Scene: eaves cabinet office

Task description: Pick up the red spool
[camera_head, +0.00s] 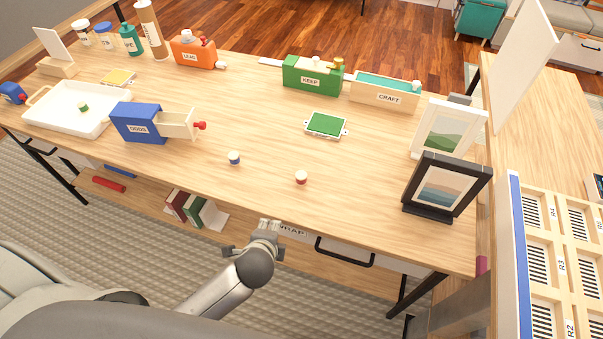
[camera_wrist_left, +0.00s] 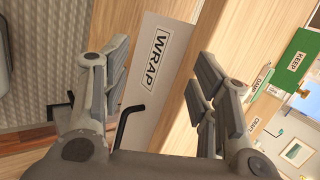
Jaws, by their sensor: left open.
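The red spool (camera_head: 301,178), small with a pale top, stands on the wooden desk (camera_head: 260,125) near its front edge. I cannot make it out in the left wrist view. My left gripper (camera_head: 269,224) is just off the desk's front edge, below and to the left of the red spool and apart from it. In the left wrist view its fingers (camera_wrist_left: 165,85) are spread and empty, with the WRAP drawer front (camera_wrist_left: 160,65) behind them. My right gripper is not in view.
A blue spool (camera_head: 234,158) stands left of the red one. A blue box with an open drawer (camera_head: 139,123), a white tray (camera_head: 65,119) and a green tablet-like pad (camera_head: 326,124) lie farther off. A black picture frame (camera_head: 446,187) stands at right. Desk around the red spool is clear.

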